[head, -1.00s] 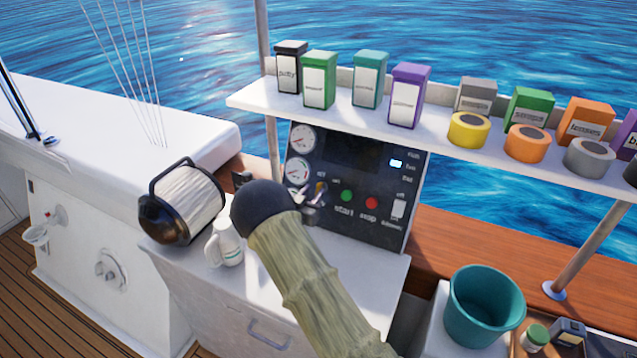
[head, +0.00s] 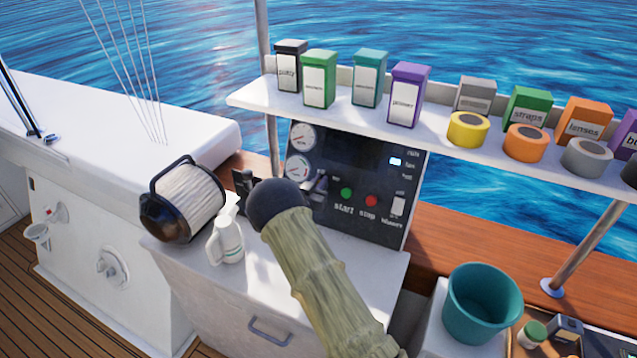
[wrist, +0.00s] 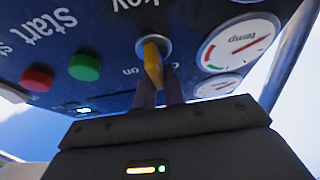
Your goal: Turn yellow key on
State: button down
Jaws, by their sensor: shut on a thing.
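The yellow key (wrist: 153,64) sits in a round metal lock on the dark control panel (head: 385,225). In the wrist view the panel shows upside down, with "on" lettering beside the lock. My gripper (wrist: 158,82) is shut on the key, its two dark fingers at the key's handle. In the head view my dark wrist and gripper cover the key and the lock. The key's exact angle is hard to tell.
Beside the key are a green start button (head: 346,193) and a red stop button (head: 371,201). Gauges (head: 300,168) are at the panel's left. A shelf (head: 440,140) with boxes overhangs the panel.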

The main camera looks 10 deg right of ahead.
jog(key=shift+f+m+b, duration=0.15)
jog(key=shift+m+b, duration=0.35)
jog(key=shift+b, duration=0.1)
jog(key=shift+s+d+f+m+g+h+b, duration=0.1)
jog(key=shift+m+g+h+b, duration=0.2)
jog(key=shift+m+b, duration=0.3)
jog(key=shift+d+m+g+h+b, duration=0.1)
jog(key=shift+m+g+h+b, duration=0.15)
jog(key=shift+m+b, duration=0.3)
jog(key=m+g+b, duration=0.1)
jog(key=m, duration=0.1)
jog(key=m+g+h+b, duration=0.1)
jog(key=m+b, duration=0.1)
jog(key=shift+s+d+f, duration=0.1)
jog(key=shift+s+d, duration=0.05)
jog(key=shift+s, duration=0.05)
jog(key=m+g+b, duration=0.1)
jog(key=m, duration=0.1)
jog(key=m+b, duration=0.1)
jog(key=m, duration=0.1)
jog(key=shift+s+d+m+g+h+b, duration=0.1)
jog(key=shift+s+m+g+h+b, duration=0.05)
jog(key=shift+m+g+h+b, duration=0.25)
jog(key=shift+s+f+m+g+b, duration=0.15)
jog(key=shift+m+g+b, duration=0.45)
jog(key=shift+m, duration=0.75)
jog(key=c, duration=1.5)
grip_release()
